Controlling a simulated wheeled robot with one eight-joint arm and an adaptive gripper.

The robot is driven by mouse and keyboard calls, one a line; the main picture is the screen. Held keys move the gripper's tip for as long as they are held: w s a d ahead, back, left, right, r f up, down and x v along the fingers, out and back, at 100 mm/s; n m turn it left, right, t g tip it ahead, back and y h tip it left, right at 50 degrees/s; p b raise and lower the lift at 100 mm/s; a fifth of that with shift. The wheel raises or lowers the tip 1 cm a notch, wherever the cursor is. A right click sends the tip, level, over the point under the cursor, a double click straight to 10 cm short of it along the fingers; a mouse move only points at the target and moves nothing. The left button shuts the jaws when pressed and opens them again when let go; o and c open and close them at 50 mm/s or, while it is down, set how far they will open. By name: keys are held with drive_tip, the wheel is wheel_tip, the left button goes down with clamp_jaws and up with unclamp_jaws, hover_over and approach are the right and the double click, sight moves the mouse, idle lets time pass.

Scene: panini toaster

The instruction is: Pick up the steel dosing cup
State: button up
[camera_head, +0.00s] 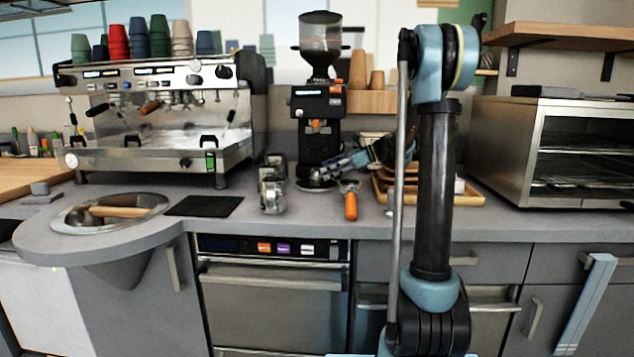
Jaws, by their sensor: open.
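Shiny steel cups stand close together on the counter, left of the black coffee grinder. The front steel cup (273,196) is nearest the counter edge, and another steel vessel (275,161) is behind it. I cannot tell for sure which is the dosing cup. My gripper (318,173) reaches in from the right in front of the grinder's lower part, its fingers pointing left. It is open and seems empty, to the right of the cups and apart from them. The gap between its fingers is too small to see clearly.
The coffee grinder (320,105) stands behind my gripper. A wooden tray (470,197) is at right, partly behind my arm. The espresso machine (155,125) is at left, with a black mat (204,206) in front.

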sight(317, 173)
drive_tip(key=shift+w+x, duration=0.15)
drive_tip(key=shift+x, duration=1.1)
drive_tip(key=shift+w+x, duration=0.2)
drive_tip(key=shift+x, duration=1.05)
drive_tip(key=c, duration=1.4)
drive_tip(key=shift+o, duration=0.2)
drive_tip(key=shift+r, duration=0.1)
